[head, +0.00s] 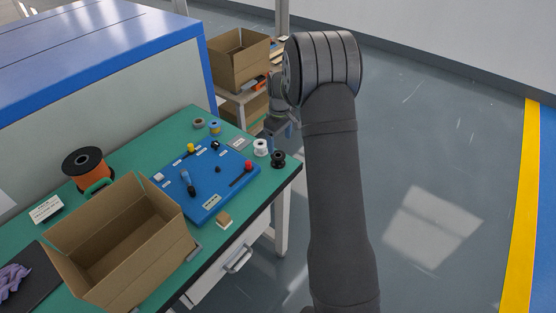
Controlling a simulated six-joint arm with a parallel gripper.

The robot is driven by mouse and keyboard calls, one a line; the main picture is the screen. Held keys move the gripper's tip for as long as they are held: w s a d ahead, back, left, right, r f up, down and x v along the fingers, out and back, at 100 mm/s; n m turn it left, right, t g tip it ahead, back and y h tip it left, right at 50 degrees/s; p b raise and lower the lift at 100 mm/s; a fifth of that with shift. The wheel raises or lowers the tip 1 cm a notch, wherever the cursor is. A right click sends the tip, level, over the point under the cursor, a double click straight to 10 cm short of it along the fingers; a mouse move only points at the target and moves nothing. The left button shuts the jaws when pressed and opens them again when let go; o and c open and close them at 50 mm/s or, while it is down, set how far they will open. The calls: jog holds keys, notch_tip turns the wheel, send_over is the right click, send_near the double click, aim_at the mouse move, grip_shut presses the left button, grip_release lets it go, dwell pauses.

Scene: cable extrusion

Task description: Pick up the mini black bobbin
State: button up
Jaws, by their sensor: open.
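The mini black bobbin (278,159) stands on the green table top (235,232) near its right corner. It is just right of and in front of a white bobbin (260,147). My gripper (279,129) is open and appears above and behind the bobbins in the picture. It is small and partly hidden by my arm, and its exact height over the table cannot be told. I see nothing between its fingers.
A blue board (205,204) with tools and small parts lies left of the bobbins. An open cardboard box (120,217) stands at the front left, by a large black and orange spool (84,166). Another box (238,55) sits on a shelf behind. Open floor lies to the right.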

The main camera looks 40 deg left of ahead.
send_over(278, 156)
jog(key=s+d, duration=0.1)
jog(key=d, duration=0.1)
jog(key=f, duration=0.4)
jog(key=shift+a+f, duration=0.1)
jog(key=shift+a, duration=0.15)
jog(key=shift+a+f, duration=0.25)
jog(key=shift+f, duration=1.05)
jog(key=shift+a+f, duration=0.2)
jog(key=shift+f, duration=1.1)
jog(key=c, duration=1.1)
jog(key=shift+o, duration=0.2)
jog(key=shift+r, duration=0.1)
